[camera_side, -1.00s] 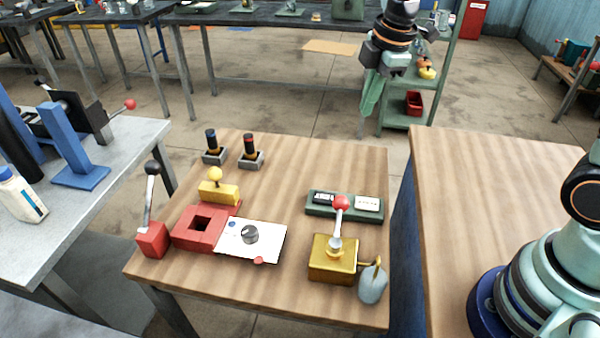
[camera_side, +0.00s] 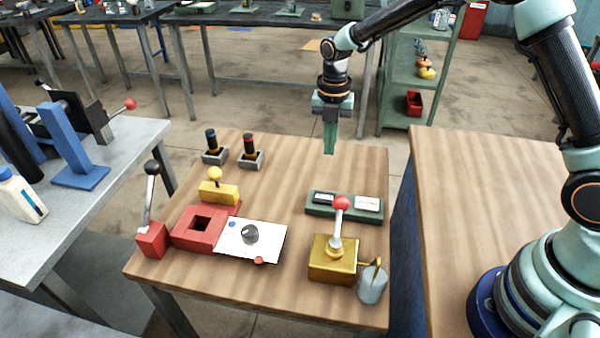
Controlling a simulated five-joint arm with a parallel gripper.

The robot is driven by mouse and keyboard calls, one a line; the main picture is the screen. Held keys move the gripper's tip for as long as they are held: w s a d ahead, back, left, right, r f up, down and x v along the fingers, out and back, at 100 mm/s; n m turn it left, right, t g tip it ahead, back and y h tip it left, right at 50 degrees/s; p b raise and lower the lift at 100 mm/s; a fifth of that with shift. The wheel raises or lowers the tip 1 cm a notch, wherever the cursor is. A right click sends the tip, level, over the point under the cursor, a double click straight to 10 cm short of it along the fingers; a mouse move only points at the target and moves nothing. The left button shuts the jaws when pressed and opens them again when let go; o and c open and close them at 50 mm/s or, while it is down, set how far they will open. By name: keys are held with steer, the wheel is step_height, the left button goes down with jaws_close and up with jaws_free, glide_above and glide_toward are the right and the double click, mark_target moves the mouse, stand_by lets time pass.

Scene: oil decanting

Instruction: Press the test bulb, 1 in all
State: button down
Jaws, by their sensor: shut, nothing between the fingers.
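My gripper (camera_side: 330,150) points straight down above the back right of the wooden table, its green fingers together and empty. Nothing is marked as the test bulb, and I cannot tell for sure which thing it is. A rounded grey vessel (camera_side: 372,289) stands at the front right, beside a brass box (camera_side: 332,268) with a red-knobbed lever (camera_side: 341,204). A yellow block with a round yellow knob (camera_side: 215,173) stands at the left. My gripper is apart from all of these.
A green tray (camera_side: 341,211) with a black and a white piece lies behind the brass box. A white panel with a dial (camera_side: 251,234), a red block (camera_side: 200,228), a red-based lever (camera_side: 152,240) and two dark-handled sticks (camera_side: 250,151) are at the left. The table's middle is clear.

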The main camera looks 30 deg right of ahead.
mark_target(326, 197)
step_height(326, 197, down, 14)
stand_by(0.7)
steer(key=shift+s+f, duration=0.1)
steer(key=shift+f, duration=0.9)
step_height(326, 197, up, 15)
steer(key=shift+w, duration=0.4)
steer(key=shift+f, duration=0.1)
